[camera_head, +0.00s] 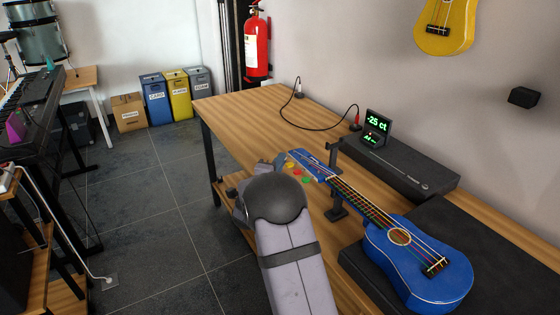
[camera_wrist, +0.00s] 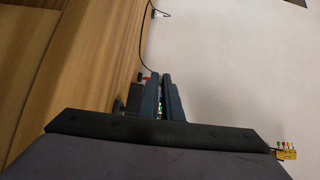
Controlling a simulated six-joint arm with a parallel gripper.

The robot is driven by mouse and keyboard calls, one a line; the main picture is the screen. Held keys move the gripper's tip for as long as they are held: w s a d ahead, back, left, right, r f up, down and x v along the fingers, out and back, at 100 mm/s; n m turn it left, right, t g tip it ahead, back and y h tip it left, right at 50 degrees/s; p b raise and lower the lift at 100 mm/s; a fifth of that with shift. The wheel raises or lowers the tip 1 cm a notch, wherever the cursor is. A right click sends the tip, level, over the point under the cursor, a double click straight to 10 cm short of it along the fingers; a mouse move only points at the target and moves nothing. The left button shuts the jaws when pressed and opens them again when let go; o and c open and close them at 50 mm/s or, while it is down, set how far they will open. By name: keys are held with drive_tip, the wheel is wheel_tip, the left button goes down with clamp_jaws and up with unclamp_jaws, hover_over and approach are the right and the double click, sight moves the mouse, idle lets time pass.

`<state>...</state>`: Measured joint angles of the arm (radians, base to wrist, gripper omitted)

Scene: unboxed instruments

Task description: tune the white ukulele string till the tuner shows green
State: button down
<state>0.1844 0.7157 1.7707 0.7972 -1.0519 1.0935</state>
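A blue ukulele (camera_head: 393,262) lies face up on the right of the bench, its neck pointing up and left to the headstock (camera_head: 311,165). Coloured tuning pegs (camera_head: 297,171) show at the headstock's near side; I cannot make out a white one. The tuner (camera_head: 377,128) stands behind the neck and reads "-25 ct" in pale green characters on a dark screen. My gripper (camera_head: 272,164) is beside the peg side of the headstock, mostly hidden by my wrist. In the wrist view its fingers (camera_wrist: 163,94) are close together, with small green spots between them; a grip cannot be made out.
A dark stand (camera_head: 337,180) rises by the neck. A long black case (camera_head: 405,163) lies along the wall, and a dark mat (camera_head: 505,255) lies under the ukulele's body. A cable (camera_head: 310,128) loops across the far bench, which is otherwise clear. A yellow ukulele (camera_head: 445,28) hangs above.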

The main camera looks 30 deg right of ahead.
drive_tip(key=n+g+y+p, duration=0.1)
drive_tip(key=n+g+p, duration=0.2)
drive_tip(key=p, duration=0.4)
drive_tip(key=n+g+y+p, duration=0.1)
drive_tip(key=n+g+p, duration=0.2)
drive_tip(key=p, duration=0.3)
drive_tip(key=w+r+n+g+y+p, duration=0.1)
drive_tip(key=n+g+p, duration=0.1)
drive_tip(key=g+p, duration=0.2)
drive_tip(key=shift+w+n+p, duration=0.1)
drive_tip(key=shift+n+p, duration=0.3)
drive_tip(key=shift+p, duration=1.4)
drive_tip(key=shift+r+g+y+b, duration=0.2)
drive_tip(key=shift+g+y+b, duration=0.1)
drive_tip(key=shift+b, duration=0.05)
drive_tip(key=c, duration=1.9)
unclamp_jaws()
drive_tip(key=shift+c, duration=0.2)
drive_tip(key=b+v, duration=0.1)
drive_tip(key=v, duration=0.6)
drive_tip(key=shift+a+b, duration=0.15)
drive_tip(key=shift+b, duration=0.25)
